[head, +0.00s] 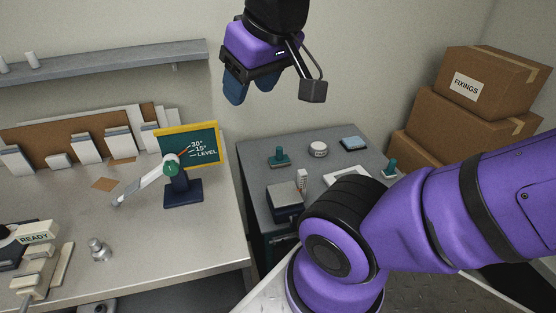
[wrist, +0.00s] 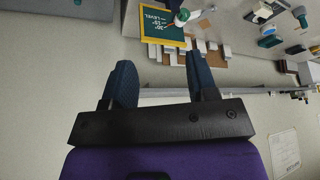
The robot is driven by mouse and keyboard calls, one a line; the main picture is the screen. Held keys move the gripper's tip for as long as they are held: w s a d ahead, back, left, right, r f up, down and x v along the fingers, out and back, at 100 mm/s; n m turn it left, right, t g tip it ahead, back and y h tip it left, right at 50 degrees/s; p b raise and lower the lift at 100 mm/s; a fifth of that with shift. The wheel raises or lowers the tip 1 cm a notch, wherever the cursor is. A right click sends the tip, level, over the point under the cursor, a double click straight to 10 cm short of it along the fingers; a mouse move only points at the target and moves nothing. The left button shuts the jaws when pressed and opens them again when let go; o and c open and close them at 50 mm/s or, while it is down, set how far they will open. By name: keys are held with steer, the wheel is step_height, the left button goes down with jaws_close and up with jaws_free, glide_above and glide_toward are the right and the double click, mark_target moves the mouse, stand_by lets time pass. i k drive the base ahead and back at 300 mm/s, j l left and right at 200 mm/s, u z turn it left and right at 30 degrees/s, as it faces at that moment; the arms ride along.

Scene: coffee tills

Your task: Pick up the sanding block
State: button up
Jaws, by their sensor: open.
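My gripper (head: 251,92) hangs high at the top middle of the head view, open and empty, its blue fingers well apart. It also shows in the wrist view (wrist: 158,68), with only background between the fingers. I cannot tell for sure which item is the sanding block. Small items lie on the dark grey cabinet top (head: 255,153), below and right of my gripper: a flat blue block (head: 353,143), a teal knobbed piece (head: 279,159), a second teal knobbed piece (head: 391,169), a white round tin (head: 318,149) and a dark box-like block (head: 284,198). My arm hides part of this top.
A grey bench (head: 140,240) on the left bears a jointed pointer stand (head: 183,190) and a green angle board (head: 203,146). A wall shelf (head: 110,62) runs above. Cardboard boxes (head: 490,90) are stacked at the right. The air around my gripper is clear.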

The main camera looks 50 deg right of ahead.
mark_target(280, 160)
steer(key=l+z, duration=0.7)
steer(key=l, duration=0.1)
